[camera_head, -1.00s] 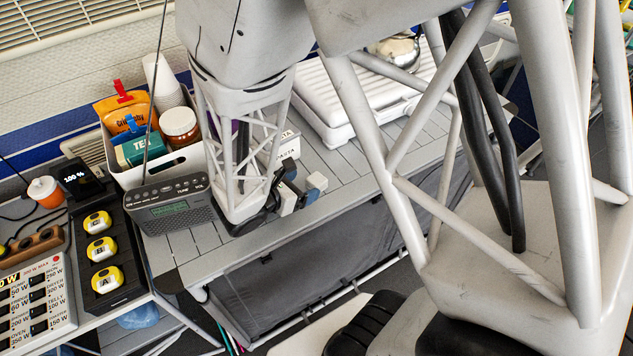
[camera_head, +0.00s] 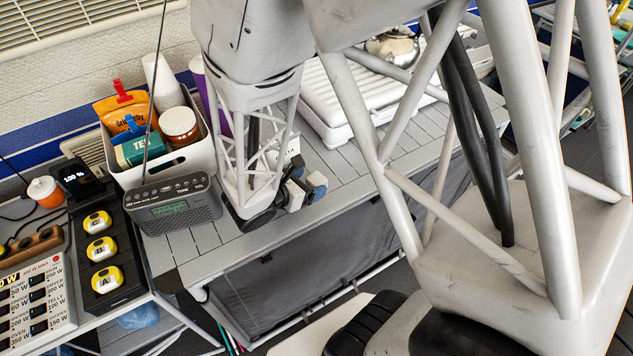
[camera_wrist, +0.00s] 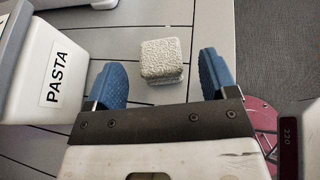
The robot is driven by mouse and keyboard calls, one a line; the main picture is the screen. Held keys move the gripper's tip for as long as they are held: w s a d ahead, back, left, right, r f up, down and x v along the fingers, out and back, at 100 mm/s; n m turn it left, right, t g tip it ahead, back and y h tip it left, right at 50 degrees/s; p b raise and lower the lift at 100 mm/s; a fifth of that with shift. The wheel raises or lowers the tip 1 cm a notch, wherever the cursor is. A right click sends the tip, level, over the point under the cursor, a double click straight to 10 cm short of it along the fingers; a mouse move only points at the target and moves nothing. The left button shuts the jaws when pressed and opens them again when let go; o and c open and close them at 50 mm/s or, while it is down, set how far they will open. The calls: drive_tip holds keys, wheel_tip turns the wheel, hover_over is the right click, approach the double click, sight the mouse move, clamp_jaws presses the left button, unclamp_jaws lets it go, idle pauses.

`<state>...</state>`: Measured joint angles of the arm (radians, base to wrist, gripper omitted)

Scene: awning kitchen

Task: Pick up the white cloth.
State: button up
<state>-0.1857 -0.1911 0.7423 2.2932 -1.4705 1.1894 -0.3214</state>
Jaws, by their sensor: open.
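The white cloth (camera_wrist: 162,58) shows in the wrist view as a small folded block with a rough weave. It lies on the grey slatted worktop (camera_wrist: 205,20), ahead of and between my fingers.
A white PASTA box (camera_wrist: 52,75) stands close to my left finger. A dark red round object (camera_wrist: 258,125) is at the right. The worktop edge is near on the right. A radio (camera_head: 178,205), a white bin (camera_head: 195,160) and a white ribbed case (camera_head: 330,105) stand around.

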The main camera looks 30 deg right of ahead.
sight(317, 178)
drive_tip(key=shift+x, duration=1.95)
drive_tip(key=c, duration=1)
drive_tip(key=shift+r, duration=0.2)
drive_tip(key=shift+r, duration=4.9)
